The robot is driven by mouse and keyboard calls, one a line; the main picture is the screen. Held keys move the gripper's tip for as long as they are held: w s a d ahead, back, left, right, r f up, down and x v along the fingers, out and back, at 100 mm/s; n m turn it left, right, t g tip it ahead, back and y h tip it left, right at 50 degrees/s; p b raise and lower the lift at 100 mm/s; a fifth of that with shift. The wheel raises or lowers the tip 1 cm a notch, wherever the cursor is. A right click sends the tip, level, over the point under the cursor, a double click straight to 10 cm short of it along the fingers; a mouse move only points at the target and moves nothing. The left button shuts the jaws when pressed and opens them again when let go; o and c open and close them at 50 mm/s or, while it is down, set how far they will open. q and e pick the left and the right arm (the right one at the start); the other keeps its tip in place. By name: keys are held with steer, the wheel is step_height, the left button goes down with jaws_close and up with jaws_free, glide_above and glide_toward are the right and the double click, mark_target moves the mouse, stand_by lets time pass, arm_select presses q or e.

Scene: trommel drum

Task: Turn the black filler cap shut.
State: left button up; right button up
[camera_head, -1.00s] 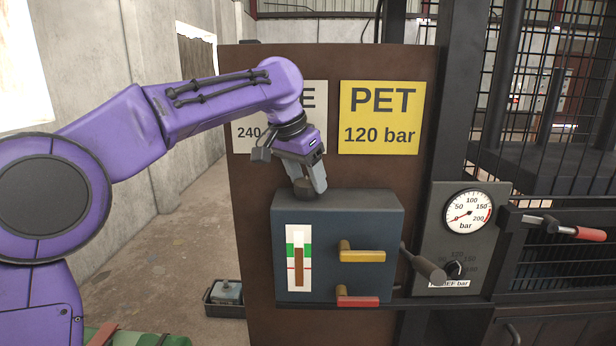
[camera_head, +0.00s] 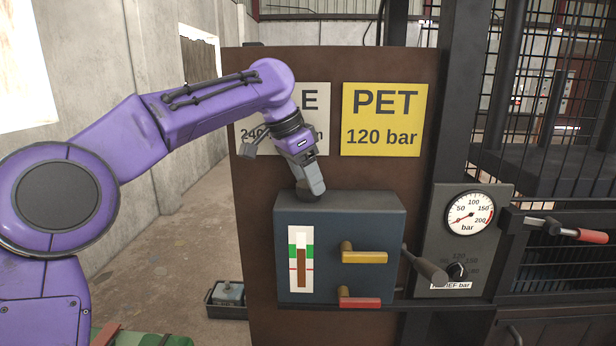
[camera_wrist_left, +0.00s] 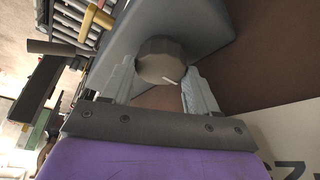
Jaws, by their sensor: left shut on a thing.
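The black filler cap (camera_head: 309,194) sits on top of the dark blue-grey tank (camera_head: 340,214). In the left wrist view the cap (camera_wrist_left: 162,60) shows as a dark, faceted knob with a short white mark near its edge. My left gripper (camera_head: 311,188) reaches down onto the cap from above and is shut on it. In the left wrist view its two fingers (camera_wrist_left: 160,85) stand on either side of the cap. The gripper hides part of the cap in the head view. My right gripper is not in view.
The tank front has a level gauge (camera_head: 301,260), a yellow lever (camera_head: 364,256) and a red lever (camera_head: 358,302). A dark-handled lever (camera_head: 428,268) and a pressure gauge (camera_head: 470,213) are to the right. A brown panel (camera_head: 330,172) stands behind.

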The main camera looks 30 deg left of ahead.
arm_select(q)
steer(key=o, duration=1)
steer(key=shift+s, duration=0.1)
